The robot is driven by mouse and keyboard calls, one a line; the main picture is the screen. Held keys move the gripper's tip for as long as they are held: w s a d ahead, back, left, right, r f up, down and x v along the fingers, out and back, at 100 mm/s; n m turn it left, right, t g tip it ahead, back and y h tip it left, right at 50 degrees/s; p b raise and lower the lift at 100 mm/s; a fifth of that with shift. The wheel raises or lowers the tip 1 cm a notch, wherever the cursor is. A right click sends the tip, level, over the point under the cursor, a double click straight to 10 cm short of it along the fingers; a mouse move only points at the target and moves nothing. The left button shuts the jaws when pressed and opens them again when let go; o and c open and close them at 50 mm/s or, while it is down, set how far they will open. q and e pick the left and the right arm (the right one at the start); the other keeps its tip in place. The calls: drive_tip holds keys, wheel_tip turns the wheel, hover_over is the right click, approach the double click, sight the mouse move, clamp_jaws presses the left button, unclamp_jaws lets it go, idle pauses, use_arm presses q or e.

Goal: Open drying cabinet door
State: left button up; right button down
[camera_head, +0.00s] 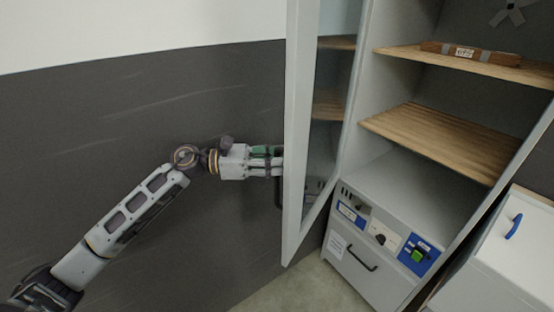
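The drying cabinet (352,160) stands at the right with its interior exposed. Its glass-paned door (297,120) is swung out on the left side, wide open and seen nearly edge-on. A dark handle (278,193) shows at the door's outer face. My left gripper (276,161) reaches in from the left to the door's outer face, close to the handle. The fingertips are partly hidden behind the door's edge, so I cannot tell whether they are open or shut, or touch it. My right gripper is out of view.
Inside the cabinet are wooden shelves (440,142), with a brown labelled item (470,53) on the upper one. A control panel with a green switch (418,256) and a drawer handle (357,258) sit below. A white box with a blue handle (514,226) stands at right. A grey wall is behind my arm.

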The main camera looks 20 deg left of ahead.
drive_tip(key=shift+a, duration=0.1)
use_arm(q)
clamp_jaws()
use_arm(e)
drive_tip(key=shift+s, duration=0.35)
use_arm(q)
drive_tip(key=shift+a, duration=0.1)
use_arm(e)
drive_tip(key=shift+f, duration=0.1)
